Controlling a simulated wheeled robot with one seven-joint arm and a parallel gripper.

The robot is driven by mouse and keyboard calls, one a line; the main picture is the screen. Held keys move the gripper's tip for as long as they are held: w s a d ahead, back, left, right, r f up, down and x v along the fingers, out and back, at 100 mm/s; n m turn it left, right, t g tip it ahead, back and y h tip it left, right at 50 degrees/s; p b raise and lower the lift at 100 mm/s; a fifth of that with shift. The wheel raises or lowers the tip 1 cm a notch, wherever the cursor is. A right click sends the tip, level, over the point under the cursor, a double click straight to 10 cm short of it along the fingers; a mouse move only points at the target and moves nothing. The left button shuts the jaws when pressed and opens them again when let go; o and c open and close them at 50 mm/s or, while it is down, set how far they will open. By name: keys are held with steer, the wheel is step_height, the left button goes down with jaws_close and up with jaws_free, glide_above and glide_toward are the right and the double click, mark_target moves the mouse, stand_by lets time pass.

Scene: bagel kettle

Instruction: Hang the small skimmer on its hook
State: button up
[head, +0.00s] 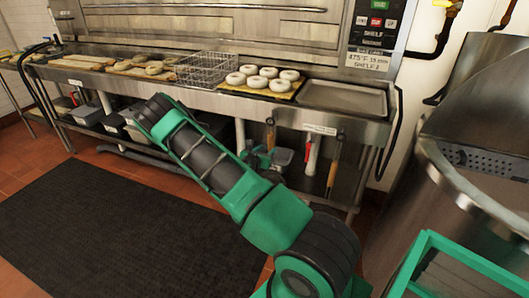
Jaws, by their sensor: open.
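My gripper (264,157) is small in the head view, beyond my green and black arm and in front of the steel table's front side. It is open; I see nothing clearly held between its fingers. Tools hang below the table's front edge: one with a wooden handle (270,134) just above and right of my gripper, a red-and-white one (312,157) and another with a wooden handle (334,166) farther right. I cannot tell which, if any, is the small skimmer. The hooks are too small to make out.
The steel table (345,122) holds bagels on a board (289,94), a wire basket (204,69) and an empty tray (342,97). Grey bins (113,124) stand below. A large steel kettle (455,175) is at right. A black mat (110,235) covers the open floor at left.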

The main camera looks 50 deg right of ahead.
steer(key=v, duration=1)
steer(key=shift+a, duration=0.2)
steer(key=shift+s, duration=0.1)
steer(key=s+a+r+m+g+y, duration=0.2)
steer(key=s+r+m+g+y, duration=0.45)
steer(key=s+m, duration=0.8)
steer(key=s+a+r+m+y, duration=0.7)
steer(key=s+a+r+m, duration=0.7)
steer(key=s+a+r, duration=0.3)
steer(key=s+a+t, duration=0.1)
steer(key=a, duration=0.1)
steer(key=shift+s+a, duration=0.3)
steer(key=shift+a, duration=0.05)
steer(key=shift+y, duration=0.25)
